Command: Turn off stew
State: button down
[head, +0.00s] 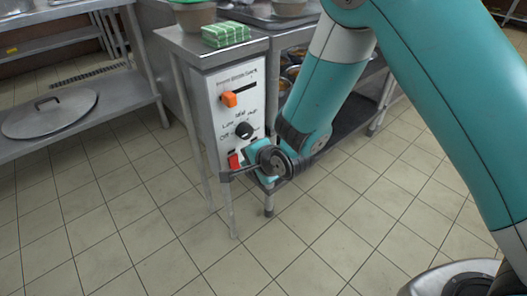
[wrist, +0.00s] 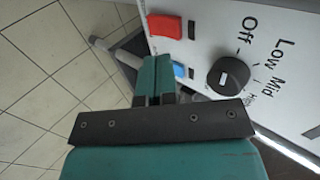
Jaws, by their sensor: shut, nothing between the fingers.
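The white control panel (head: 236,110) on the side of a metal stand carries an orange slider handle (head: 229,99), a black round knob (head: 244,130) and a red switch (head: 234,161). In the wrist view the knob (wrist: 228,75) has Off, Low and Mid printed around it; I cannot tell its setting for sure. The red switch (wrist: 164,26) lies just past my fingertips, and a blue part (wrist: 179,70) shows beside the fingers. My gripper (head: 226,176) is shut and empty, low in front of the panel by the red switch. I cannot tell whether it touches.
A steel shelf at left holds a round lid (head: 49,113). The stand's thin metal legs are close to my gripper. The tiled floor (head: 130,240) in front is clear.

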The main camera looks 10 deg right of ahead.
jog(key=w+r+p+v, duration=0.1)
jog(key=p+v, duration=0.1)
jog(key=v, duration=0.5)
jog(key=shift+s+r, duration=0.2)
jog(key=shift+r, duration=0.15)
jog(key=s+d+r+n+g+h, duration=0.1)
jog(key=s+d+r+n+g, duration=0.3)
jog(key=s+r+n, duration=0.6)
jog(key=s+d+r+n+g, duration=0.4)
jog(key=s+r+n, duration=0.55)
jog(key=s, duration=0.25)
notch_tip(320, 180, up, 30)
jog(key=m+p, duration=0.1)
jog(key=p, duration=2.9)
jog(key=shift+r+p, duration=0.2)
jog(key=shift+p, duration=0.15)
jog(key=shift+w, duration=0.1)
